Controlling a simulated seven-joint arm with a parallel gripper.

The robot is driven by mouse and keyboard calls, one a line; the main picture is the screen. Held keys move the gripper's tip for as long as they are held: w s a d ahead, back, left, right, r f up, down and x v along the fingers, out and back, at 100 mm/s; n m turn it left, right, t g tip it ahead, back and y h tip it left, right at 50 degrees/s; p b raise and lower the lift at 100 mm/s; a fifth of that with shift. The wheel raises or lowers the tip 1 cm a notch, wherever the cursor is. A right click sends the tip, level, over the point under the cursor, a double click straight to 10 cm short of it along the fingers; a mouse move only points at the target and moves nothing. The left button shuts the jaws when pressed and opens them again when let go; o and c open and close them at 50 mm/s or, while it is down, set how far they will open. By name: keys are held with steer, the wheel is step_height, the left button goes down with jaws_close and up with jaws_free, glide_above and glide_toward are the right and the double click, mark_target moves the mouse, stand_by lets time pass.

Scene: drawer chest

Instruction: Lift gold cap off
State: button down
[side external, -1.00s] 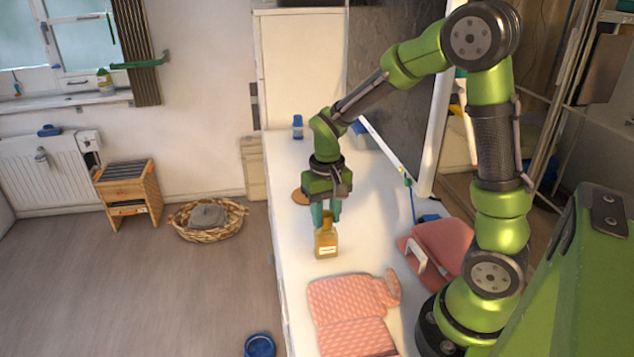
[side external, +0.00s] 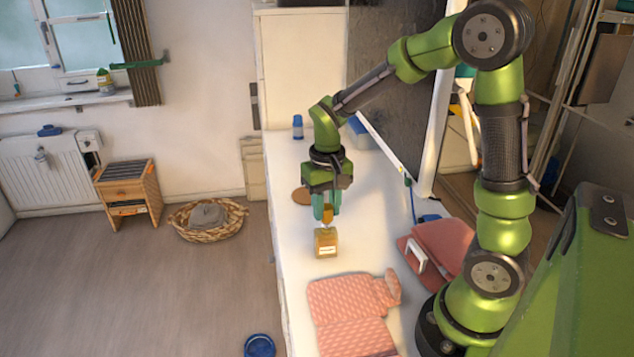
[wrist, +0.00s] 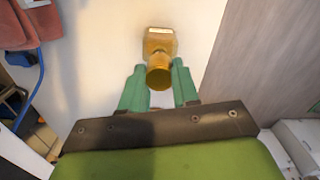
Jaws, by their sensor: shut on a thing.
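The amber bottle (side external: 326,245) with a pale label stands upright on the white table. The gold cap (side external: 327,214) is between the fingertips of my gripper (side external: 326,208), above the bottle. A small gap shows between the cap and the bottle's neck in the side view. In the wrist view, the green fingers of my gripper (wrist: 159,80) are shut on the gold cap (wrist: 159,76). The bottle (wrist: 160,40) shows just beyond the cap there, its neck hidden by the cap.
A pink quilted cloth (side external: 345,300) lies on the table in front of the bottle. A red folded item (side external: 440,245) lies to the right. A brown disc (side external: 301,197) lies behind, and a blue-capped bottle (side external: 298,127) stands at the far end. The table's left edge is close.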

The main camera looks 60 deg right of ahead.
steer(key=shift+r, duration=0.25)
steer(key=shift+r, duration=1.95)
